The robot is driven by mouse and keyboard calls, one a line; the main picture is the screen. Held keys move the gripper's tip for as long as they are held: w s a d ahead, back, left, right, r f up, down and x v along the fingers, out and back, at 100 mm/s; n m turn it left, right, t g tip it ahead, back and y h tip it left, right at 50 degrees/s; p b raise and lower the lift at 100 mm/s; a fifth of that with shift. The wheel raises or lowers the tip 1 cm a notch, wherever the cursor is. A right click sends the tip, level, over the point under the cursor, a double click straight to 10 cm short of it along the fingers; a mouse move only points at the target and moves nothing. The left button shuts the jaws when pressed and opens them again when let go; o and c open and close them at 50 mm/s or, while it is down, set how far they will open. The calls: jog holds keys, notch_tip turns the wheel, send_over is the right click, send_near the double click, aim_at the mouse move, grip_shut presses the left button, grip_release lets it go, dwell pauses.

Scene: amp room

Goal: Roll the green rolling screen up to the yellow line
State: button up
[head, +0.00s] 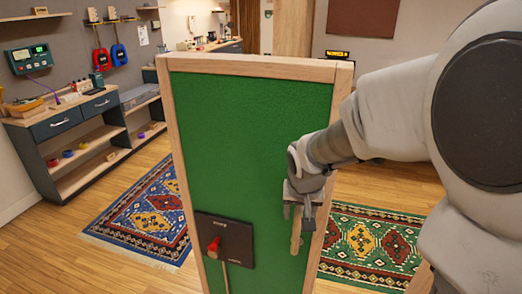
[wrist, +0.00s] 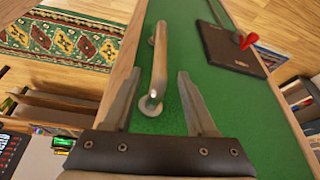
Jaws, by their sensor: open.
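The green rolling screen (head: 250,130) stands upright close in front of me, a green panel in a light wooden frame. A wooden bar handle (wrist: 160,62) on metal mounts is fixed to its face; the handle also shows in the head view (head: 296,230). A dark plate (head: 224,241) with a red knob (head: 213,247) is on the panel's lower left. My gripper (wrist: 155,90) is open, its fingers on either side of the handle's near end; I cannot tell whether they touch it. The screen's foot and the yellow line are not in view.
A blue patterned rug (head: 145,213) lies left of the screen and a green patterned rug (head: 368,243) lies to the right. A workbench with shelves (head: 75,130) stands along the left wall. Bare wooden floor (head: 50,245) is clear at the lower left.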

jog(key=shift+x, duration=2.55)
jog(key=shift+c, duration=0.4)
grip_shut()
